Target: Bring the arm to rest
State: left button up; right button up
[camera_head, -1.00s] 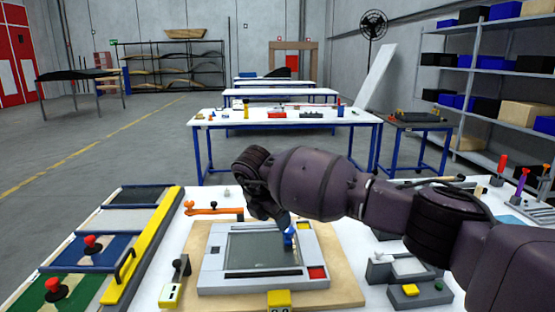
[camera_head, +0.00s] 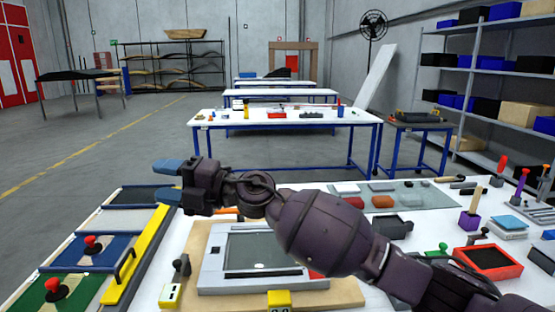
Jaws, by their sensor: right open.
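My right arm comes in from the lower right and reaches across above the workbench. Its gripper (camera_head: 168,181) is at the upper left of the arm, with two blue fingertips spread apart and nothing between them. The gripper appears over the far left part of the bench, near the dark panel and the yellow bar. The arm hides part of the grey framed device in the middle of the bench. My left gripper is not in view.
A grey framed device (camera_head: 214,272) lies on a wooden board (camera_head: 352,294). A yellow bar (camera_head: 138,255) and red-knobbed panels (camera_head: 93,244) are at left. A red-rimmed tray (camera_head: 516,268) and a purple holder (camera_head: 470,220) stand at right. Another table (camera_head: 290,118) is beyond.

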jog(key=w+d+f+m+t+h, duration=0.2)
jog(key=d+f+m+t+h, duration=0.3)
jog(key=d+m+t, duration=0.5)
jog(key=w+d+f+m+t+h, duration=0.3)
jog(key=d+f+m+t, duration=0.45)
jog(key=d+m, duration=0.4)
jog(key=s+d+f+m+h, duration=0.2)
jog(key=s+d+f+m, duration=0.1)
jog(key=f, duration=0.3)
jog(key=s+d+f+m+g+h, duration=0.1)
jog(key=s+d+f+m+h, duration=0.2)
jog(key=d+f, duration=0.3)
jog(key=s+d+f+m+g+h, duration=0.1)
jog(key=s+d+f+m+h, duration=0.1)
jog(key=d+f, duration=0.3)
jog(key=shift+s+d+f+m, duration=0.2)
jog(key=shift+s+f+m, duration=0.35)
jog(key=shift+m, duration=0.2)
jog(key=s+d+f+m+g+h, duration=0.2)
jog(key=s+d+f, duration=0.3)
jog(key=s+f, duration=0.3)
jog(key=s+d+f+m+g+h, duration=0.2)
jog(key=s+d+f, duration=0.4)
jog(key=s, duration=0.9)
notch_tip(320, 180, down, 3)
jog(key=shift+s+d+f+g+h, duration=0.2)
jog(key=shift+s+d+g+h, duration=0.15)
jog(key=shift+g, duration=0.3)
